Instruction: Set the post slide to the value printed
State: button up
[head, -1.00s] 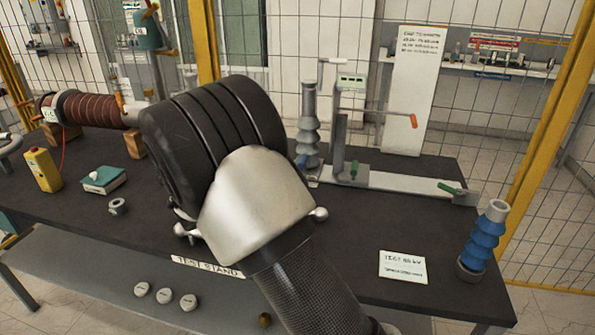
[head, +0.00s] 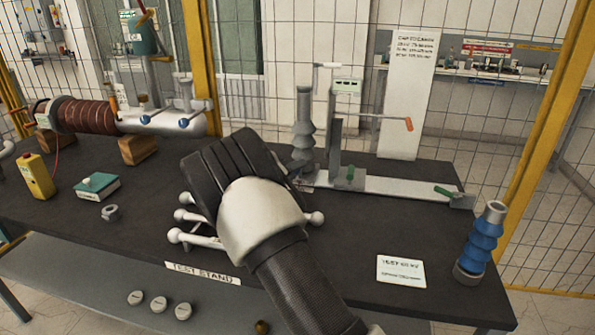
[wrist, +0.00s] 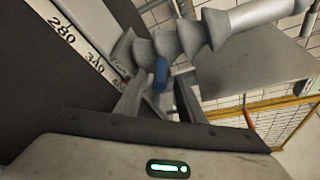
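The test stand's upright post (head: 335,130) stands at the back of the table on a pale rail (head: 395,187). It carries a small display box (head: 347,86), a green knob (head: 350,172) and an orange-tipped handle (head: 408,125). A ribbed grey insulator (head: 303,125) stands beside it. In the wrist view a white scale strip (wrist: 72,42) shows 280 and 340. My gripper (wrist: 159,92) has its two fingers apart, with a blue knob (wrist: 161,72) between or just beyond the tips; contact is unclear. In the head view my wrist hides the fingers. A printed card (head: 401,271) lies in front; its value is unclear.
A blue ribbed insulator (head: 482,240) stands at the right table edge. A brown coil (head: 85,115), yellow box (head: 38,175), teal book (head: 97,187) and nut (head: 110,212) are at left. White ball-ended rods (head: 185,225) lie by my wrist. Yellow-framed mesh surrounds the table.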

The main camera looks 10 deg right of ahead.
jog(key=shift+x, duration=1)
